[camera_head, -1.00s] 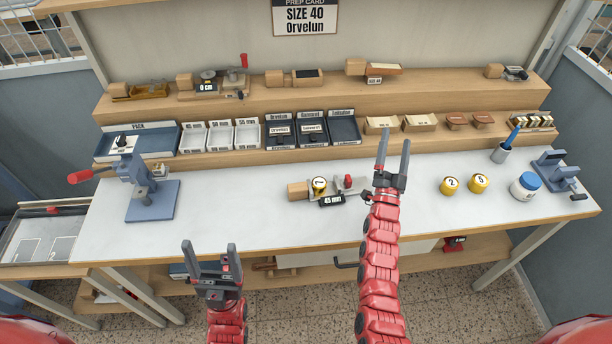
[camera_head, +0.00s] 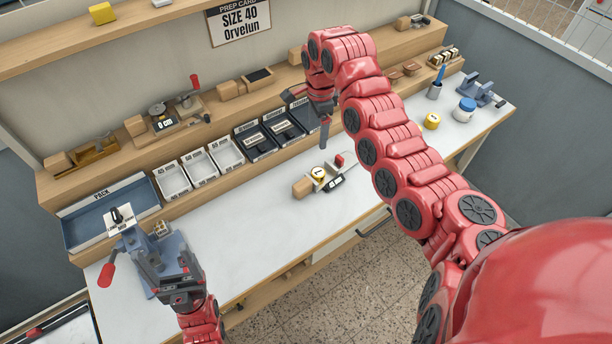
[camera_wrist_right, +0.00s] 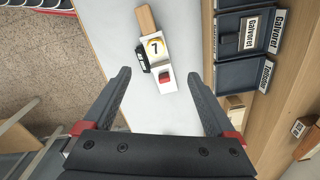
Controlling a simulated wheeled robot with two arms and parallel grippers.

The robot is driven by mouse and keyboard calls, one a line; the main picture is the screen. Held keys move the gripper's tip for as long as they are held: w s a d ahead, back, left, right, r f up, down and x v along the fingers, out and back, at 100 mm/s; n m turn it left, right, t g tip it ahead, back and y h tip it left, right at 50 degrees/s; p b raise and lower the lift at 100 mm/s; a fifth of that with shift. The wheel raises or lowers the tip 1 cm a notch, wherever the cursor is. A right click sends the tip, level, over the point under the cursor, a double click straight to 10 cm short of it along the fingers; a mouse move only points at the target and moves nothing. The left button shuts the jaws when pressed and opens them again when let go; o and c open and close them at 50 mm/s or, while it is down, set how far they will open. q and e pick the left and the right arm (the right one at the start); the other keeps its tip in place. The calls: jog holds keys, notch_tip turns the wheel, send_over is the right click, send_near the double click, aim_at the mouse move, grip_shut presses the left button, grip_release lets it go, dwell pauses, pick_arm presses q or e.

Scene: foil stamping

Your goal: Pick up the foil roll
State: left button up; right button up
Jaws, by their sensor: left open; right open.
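The roll also shows in the right wrist view (camera_wrist_right: 155,47), ahead of my fingertips. My left gripper (camera_head: 160,258) is open and empty in front of the blue-grey press (camera_head: 140,245) at the left. Another yellow roll (camera_head: 432,121) stands further right.
A blue-lidded jar (camera_head: 464,110) and a pen cup (camera_head: 435,91) stand at the right. The bench left of the holder is clear.

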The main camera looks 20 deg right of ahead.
send_over(319, 172)
notch_tip(319, 172, down, 12)
jog(key=shift+s+r, duration=0.1)
jog(key=shift+s, duration=0.05)
jog(key=shift+f+p, duration=0.45)
jog(key=shift+f, duration=0.05)
notch_tip(319, 172, down, 3)
jog(key=shift+r+p, duration=0.15)
jog(key=shift+p, duration=0.5)
jog(key=shift+w+f, duration=0.2)
jog(key=shift+f, duration=0.7)
grip_shut()
